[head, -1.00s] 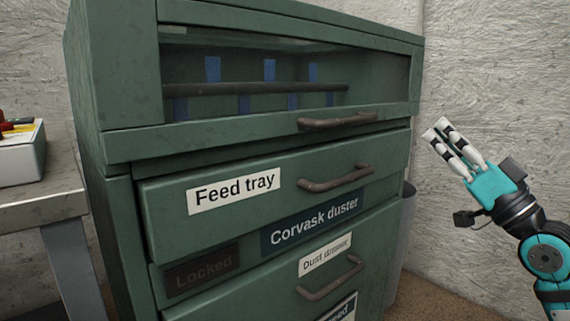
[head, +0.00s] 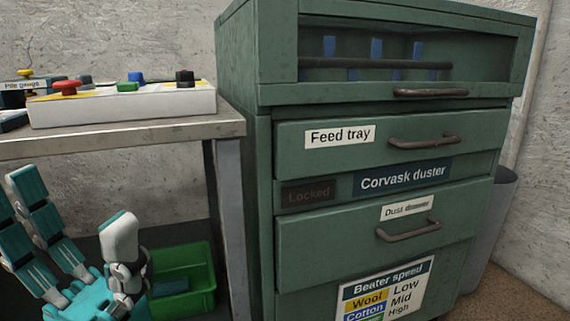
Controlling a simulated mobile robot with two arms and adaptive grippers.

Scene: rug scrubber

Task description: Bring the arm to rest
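My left gripper (head: 70,215), teal and white, is at the lower left with its fingers spread apart. Nothing shows between them. It is in front of the table, left of the green Corvask duster cabinet (head: 262,190) and apart from it. My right gripper is out of view. The cabinet has a feed tray drawer (head: 375,155) and, below it, a dust drawer (head: 345,235), each with a bar handle.
A metal table (head: 190,128) on the left holds a control box (head: 130,106) with coloured buttons. A green bin (head: 205,285) is below it. A grey bin (head: 490,230) stands right of the cabinet.

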